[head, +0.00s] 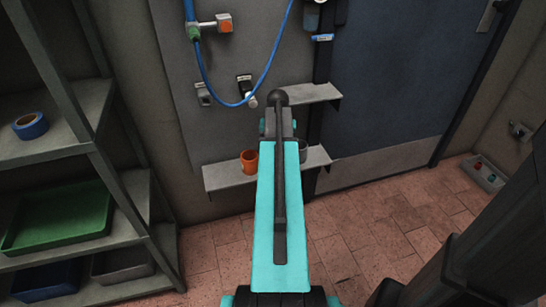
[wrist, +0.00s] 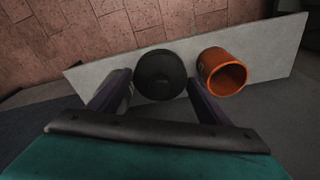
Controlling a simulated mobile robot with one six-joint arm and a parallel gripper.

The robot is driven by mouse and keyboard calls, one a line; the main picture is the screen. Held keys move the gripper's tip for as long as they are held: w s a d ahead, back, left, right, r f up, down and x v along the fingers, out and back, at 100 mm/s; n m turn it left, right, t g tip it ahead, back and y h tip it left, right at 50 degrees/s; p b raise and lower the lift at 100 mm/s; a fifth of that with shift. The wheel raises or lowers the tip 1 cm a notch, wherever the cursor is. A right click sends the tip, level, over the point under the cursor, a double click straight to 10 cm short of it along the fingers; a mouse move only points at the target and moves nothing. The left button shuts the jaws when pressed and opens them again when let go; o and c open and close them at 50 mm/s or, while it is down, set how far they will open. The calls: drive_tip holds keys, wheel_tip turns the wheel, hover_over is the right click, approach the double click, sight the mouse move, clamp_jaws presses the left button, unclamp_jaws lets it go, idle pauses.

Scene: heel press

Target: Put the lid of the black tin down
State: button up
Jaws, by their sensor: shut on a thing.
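The black lid (wrist: 160,75) shows in the wrist view as a dark round disc between the two fingertips. My gripper (wrist: 160,82) is shut on it, one finger on each side. The lid is over or against the pale shelf (wrist: 278,62); I cannot tell whether it touches it. The body of the black tin cannot be made out apart from the lid. In the head view my own arm hides the lid and the fingers.
An orange cup (wrist: 221,72) stands on the shelf close to the right finger; it also shows in the head view (head: 249,161). A grey object (head: 303,151) is partly hidden beside my arm. Another small shelf (head: 312,94) is above. A blue hose (head: 222,98) hangs at upper left.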

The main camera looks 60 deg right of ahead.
drive_tip(key=w+d, duration=0.1)
drive_tip(key=w+d+f, duration=0.1)
drive_tip(key=w, duration=0.1)
drive_tip(key=shift+w+d+f+b, duration=0.1)
drive_tip(key=shift+d+f+b, duration=0.1)
drive_tip(key=shift+d+b, duration=0.15)
drive_tip(key=shift+f, duration=0.35)
drive_tip(key=shift+f, duration=0.1)
drive_tip(key=shift+f, duration=0.25)
drive_tip(key=shift+w+d+f+b, duration=0.15)
drive_tip(key=shift+f+b, duration=0.5)
drive_tip(key=shift+f, duration=1.45)
drive_tip(key=shift+f, duration=0.1)
drive_tip(key=o, duration=0.8)
